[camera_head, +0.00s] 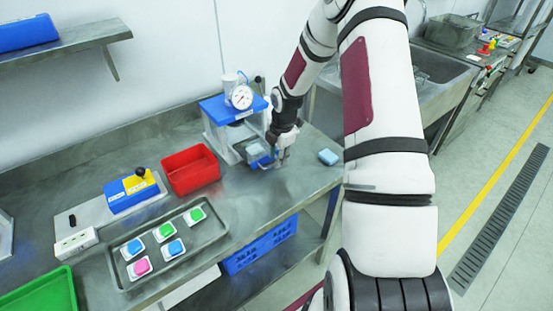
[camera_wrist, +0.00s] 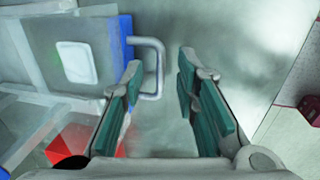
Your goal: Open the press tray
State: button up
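The press (camera_head: 228,108) stands at the back of the steel bench, with a blue top, a white body and a round dial gauge. Its tray (camera_head: 256,151) is low at its front; in the wrist view, the tray (camera_wrist: 85,40) shows a pale square pad, a blue front and a grey loop handle (camera_wrist: 160,68). My gripper (camera_head: 279,157) is at the tray's front. In the wrist view, my gripper (camera_wrist: 160,70) is open, with the handle's outer bar between its two fingertips. The left fingertip overlaps the loop; I cannot tell whether anything touches.
A small blue block (camera_head: 328,157) lies on the bench right of my gripper. A red bin (camera_head: 191,169) stands left of the press. A sink (camera_head: 440,68) is at right.

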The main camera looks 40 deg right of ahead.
jog(key=shift+w+f, duration=0.15)
jog(key=shift+f, duration=0.65)
jog(key=shift+c, duration=0.3)
grip_shut()
